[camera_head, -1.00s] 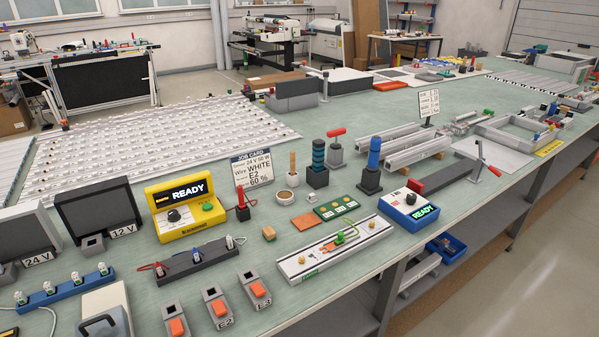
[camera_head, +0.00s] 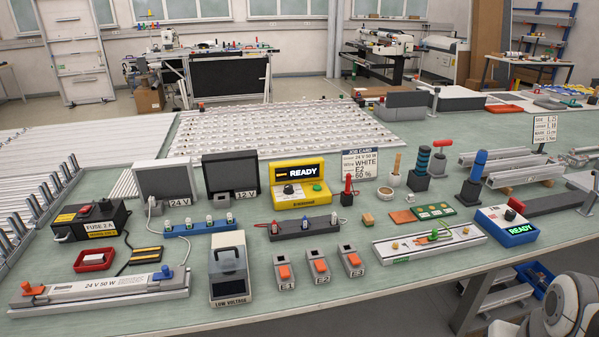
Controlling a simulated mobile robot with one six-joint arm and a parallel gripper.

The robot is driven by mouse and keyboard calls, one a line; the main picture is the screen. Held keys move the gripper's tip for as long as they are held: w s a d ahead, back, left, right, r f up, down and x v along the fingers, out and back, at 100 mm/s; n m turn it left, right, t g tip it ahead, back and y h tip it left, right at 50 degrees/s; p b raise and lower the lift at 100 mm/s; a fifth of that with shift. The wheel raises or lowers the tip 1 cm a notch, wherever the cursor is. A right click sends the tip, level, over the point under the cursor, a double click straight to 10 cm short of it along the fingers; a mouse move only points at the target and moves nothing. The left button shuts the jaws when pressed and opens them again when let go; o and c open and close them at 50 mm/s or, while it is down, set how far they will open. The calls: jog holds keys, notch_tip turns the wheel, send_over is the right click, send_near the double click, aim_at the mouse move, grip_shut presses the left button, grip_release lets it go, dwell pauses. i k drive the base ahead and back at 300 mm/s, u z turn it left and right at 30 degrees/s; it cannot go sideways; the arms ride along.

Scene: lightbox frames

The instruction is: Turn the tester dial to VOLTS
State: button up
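A yellow box (camera_head: 303,199) stands mid-bench with a black display reading READY. A black dial (camera_head: 288,189) sits on its left front, beside a green button (camera_head: 317,187). The dial's markings are too small to read, and I cannot tell where it points. Part of my arm shows in the bottom right corner, apart from both boxes. My gripper is not in view.
A job card (camera_head: 360,164) stands behind the yellow box's right side. A red-handled tool (camera_head: 347,188) is right of the box, and a dark terminal strip (camera_head: 303,228) lies in front. Dark lamp panel (camera_head: 230,171) stands left. Modules E1, E2 and E3 line the front.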

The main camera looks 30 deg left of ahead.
aim_at(288, 190)
jog(key=u, duration=1.25)
jog(key=i, duration=0.95)
